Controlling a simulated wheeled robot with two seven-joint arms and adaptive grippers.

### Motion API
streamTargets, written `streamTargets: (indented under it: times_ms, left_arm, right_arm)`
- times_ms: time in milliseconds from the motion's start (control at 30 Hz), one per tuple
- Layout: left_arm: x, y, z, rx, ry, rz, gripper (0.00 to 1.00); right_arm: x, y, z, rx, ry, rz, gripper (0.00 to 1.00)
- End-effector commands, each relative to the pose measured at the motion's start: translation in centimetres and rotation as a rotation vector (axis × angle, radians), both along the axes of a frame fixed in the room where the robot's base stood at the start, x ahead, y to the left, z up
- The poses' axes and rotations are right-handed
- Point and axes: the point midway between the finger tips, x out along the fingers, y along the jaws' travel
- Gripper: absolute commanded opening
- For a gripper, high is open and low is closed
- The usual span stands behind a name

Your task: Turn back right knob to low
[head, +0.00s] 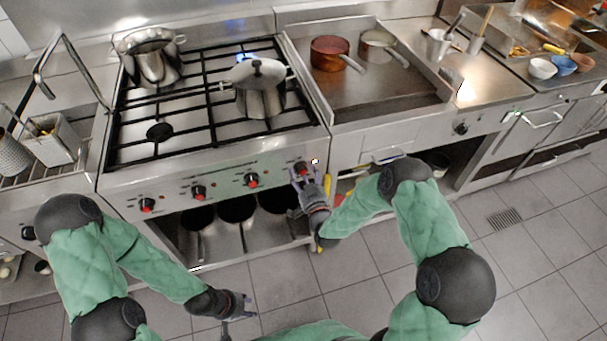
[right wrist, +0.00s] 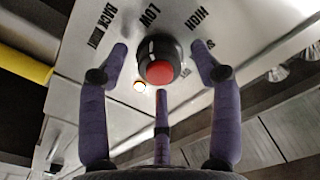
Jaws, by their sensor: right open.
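The rightmost stove knob (head: 302,168), black with a red face, sits on the steel front panel. In the right wrist view the same knob (right wrist: 158,62) is between the spread fingertips of my right gripper (right wrist: 163,62). A small lit lamp is beside the knob. My right gripper (head: 307,174) is open, with purple fingers around the knob and visible gaps at its sides. The knob's pointer mark is not clear. My left gripper (head: 240,308) is open and empty above the floor.
Several matching knobs sit leftward, including one (head: 251,180). A blue flame (head: 247,57) shows at the back right burner. A steel pot (head: 258,88) stands in front of it; another pot (head: 151,57) is back left. A yellow bar (right wrist: 25,66) lies left of the gripper.

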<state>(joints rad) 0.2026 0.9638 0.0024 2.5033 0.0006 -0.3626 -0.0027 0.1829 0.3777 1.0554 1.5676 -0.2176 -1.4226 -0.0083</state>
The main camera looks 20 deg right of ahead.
Motion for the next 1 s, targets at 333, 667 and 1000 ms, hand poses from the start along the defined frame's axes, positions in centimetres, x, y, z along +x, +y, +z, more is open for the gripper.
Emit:
streamTargets:
  times_ms: [333,667,1000]
  left_arm:
    - [0.0,0.0,0.0,0.0,0.0,0.0,0.4]
    - [0.0,0.0,0.0,0.0,0.0,0.0,0.4]
    - [0.0,0.0,0.0,0.0,0.0,0.0,0.4]
  right_arm:
    - [-2.1,-0.1,-0.1,0.001,0.003,-0.001,0.64]
    - [-8.5,-0.4,-0.1,0.0,0.003,-0.001,0.64]
    - [-11.9,-0.4,-0.1,0.0,0.001,-0.001,0.64]
